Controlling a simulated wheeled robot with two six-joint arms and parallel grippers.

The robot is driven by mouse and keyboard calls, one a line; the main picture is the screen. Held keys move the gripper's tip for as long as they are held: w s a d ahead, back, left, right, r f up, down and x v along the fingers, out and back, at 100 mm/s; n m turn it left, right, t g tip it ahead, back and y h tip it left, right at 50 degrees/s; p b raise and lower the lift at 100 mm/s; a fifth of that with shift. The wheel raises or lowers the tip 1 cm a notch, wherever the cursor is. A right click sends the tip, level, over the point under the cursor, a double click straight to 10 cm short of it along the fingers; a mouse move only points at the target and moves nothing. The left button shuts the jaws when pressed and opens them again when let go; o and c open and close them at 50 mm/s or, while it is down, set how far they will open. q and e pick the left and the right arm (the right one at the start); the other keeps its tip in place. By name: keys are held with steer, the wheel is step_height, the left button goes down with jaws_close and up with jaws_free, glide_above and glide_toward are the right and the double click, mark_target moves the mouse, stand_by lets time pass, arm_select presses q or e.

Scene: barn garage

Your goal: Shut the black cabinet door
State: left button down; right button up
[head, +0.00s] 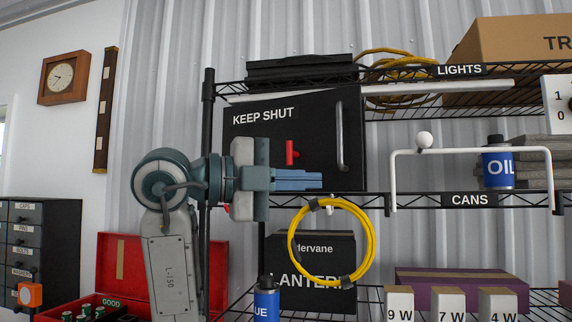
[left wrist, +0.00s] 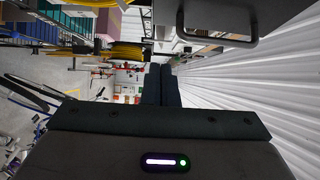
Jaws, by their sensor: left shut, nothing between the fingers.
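My left gripper (head: 320,180) is shut and empty in front of the lower door, fingers pointing right. It hides part of the door; contact is unclear. In the left wrist view the dark door (left wrist: 275,14) and its handle (left wrist: 215,38) show above the shut fingers (left wrist: 160,70). My right gripper is not seen.
A red knob (head: 291,152) is just above my left fingers. A yellow cable coil (head: 367,240) hangs below, before a lantern box (head: 310,245). A red toolbox (head: 205,265) is lower left.

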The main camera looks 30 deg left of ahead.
mark_target(363, 182)
arm_select(q)
steer(key=p+x, duration=0.1)
steer(key=x, duration=0.1)
steer(key=p+x, duration=0.2)
steer(key=w+a+p+x, duration=0.1)
steer(key=x, duration=0.2)
steer(key=shift+r, duration=0.2)
steer(key=shift+w+a+f+p, duration=0.2)
steer(key=shift+w+a+p, duration=0.15)
steer(key=shift+w+p, duration=0.3)
steer(key=shift+w+d, duration=0.15)
